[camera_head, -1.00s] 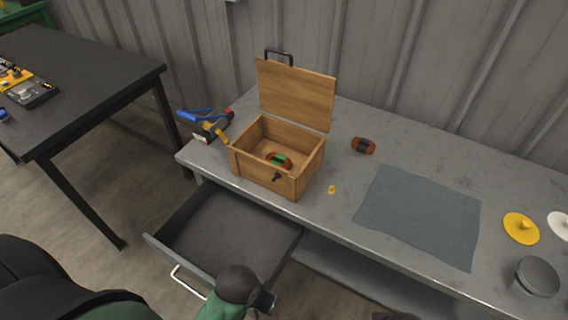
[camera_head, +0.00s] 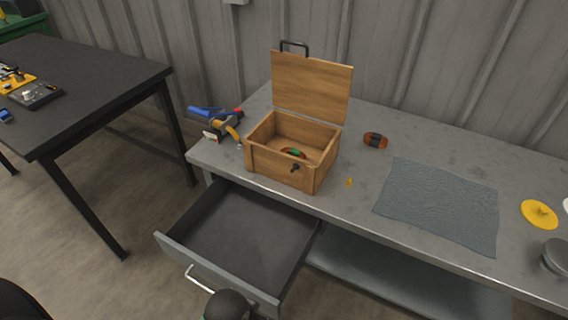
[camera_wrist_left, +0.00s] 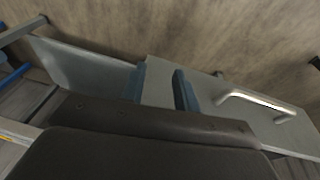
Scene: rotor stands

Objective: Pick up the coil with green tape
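The coil with green tape (camera_head: 293,153) lies inside the open wooden box (camera_head: 282,169) on the grey workbench; the box's front wall hides its lower part. A similar orange-brown coil with a black band (camera_head: 375,140) lies on the bench to the right of the box. In the left wrist view my left gripper (camera_wrist_left: 160,86) shows two blue-grey fingers apart with nothing between them. It appears over the open drawer's front, left of the metal handle, well away from the coil. My right gripper is in neither view.
The drawer (camera_head: 240,229) stands open below the box. The box lid (camera_head: 311,88) is raised at the back. A grey mat (camera_head: 437,205) lies farther right.

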